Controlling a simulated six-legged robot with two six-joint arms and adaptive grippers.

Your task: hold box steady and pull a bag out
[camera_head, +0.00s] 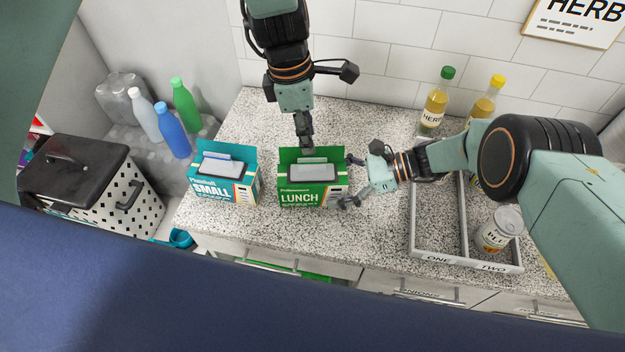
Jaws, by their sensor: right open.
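The green LUNCH box (312,197) stands upright on the speckled counter, with a pale bag (312,173) showing in its open top. A teal SMALL box (225,190) with a similar pale bag (216,168) stands to its left. My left gripper (306,142) points down at the back edge of the green box. Its fingers are seen edge-on, so I cannot tell whether they are apart or touch the box. My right gripper (350,181) is open at the green box's right side, one finger towards the back and one towards the front. Contact is unclear.
A grey divided tray (437,258) labelled ONE and TWO holds a can (500,229) at right. Two HERB bottles (435,103) stand behind it. Several bottles (172,131) and a black-lidded bin (75,170) are at left. The counter's front edge is close before the boxes.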

